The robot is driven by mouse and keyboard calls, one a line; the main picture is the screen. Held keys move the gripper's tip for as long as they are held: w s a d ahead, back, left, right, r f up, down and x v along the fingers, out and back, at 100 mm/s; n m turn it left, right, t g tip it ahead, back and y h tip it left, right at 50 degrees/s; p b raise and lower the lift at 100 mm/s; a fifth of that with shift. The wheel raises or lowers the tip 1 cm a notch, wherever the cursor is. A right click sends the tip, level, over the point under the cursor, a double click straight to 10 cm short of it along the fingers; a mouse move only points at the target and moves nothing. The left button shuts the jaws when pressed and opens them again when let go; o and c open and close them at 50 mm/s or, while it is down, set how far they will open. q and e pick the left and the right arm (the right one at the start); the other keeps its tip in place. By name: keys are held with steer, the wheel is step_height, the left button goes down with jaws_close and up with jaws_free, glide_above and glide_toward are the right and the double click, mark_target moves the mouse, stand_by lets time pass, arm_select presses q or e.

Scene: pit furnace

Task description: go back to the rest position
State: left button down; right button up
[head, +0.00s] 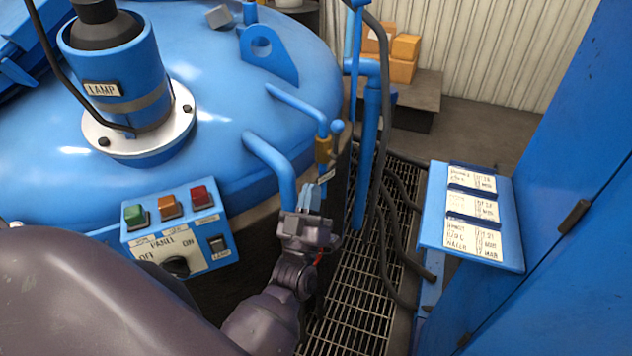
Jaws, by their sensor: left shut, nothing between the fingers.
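My left arm comes in from the lower left, and my left gripper (312,196) is near the middle of the head view. It is shut with nothing seen between the fingers. It is in front of the blue pipes at the side of the furnace, just below a brass valve (323,150); I cannot tell whether it touches anything. My right gripper is not in view. The blue furnace lid (205,75) fills the upper left, with a lamp housing (115,75) on top.
A control panel (180,232) with green, orange and red buttons and a knob is left of my gripper. A metal grating (355,290) with black hoses lies below. A blue board (471,217) with labels stands at right, beside a large blue surface (570,190). Boxes (403,58) sit behind.

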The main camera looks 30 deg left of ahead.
arm_select(q)
steer(key=shift+s, duration=0.2)
steer(key=shift+w+f, duration=0.1)
stand_by(0.4)
steer(key=w+d+f+m+g+h, duration=0.1)
steer(key=d+f+m+g+h, duration=0.2)
steer(key=f+m+g+h, duration=0.4)
steer(key=s+a+f+m+g+h, duration=0.1)
steer(key=s+f+g, duration=0.4)
steer(key=s+f, duration=0.9)
steer(key=shift+s+a+f+m+h, duration=0.3)
steer(key=shift+s+f+m, duration=0.05)
steer(key=shift+s+m, duration=0.45)
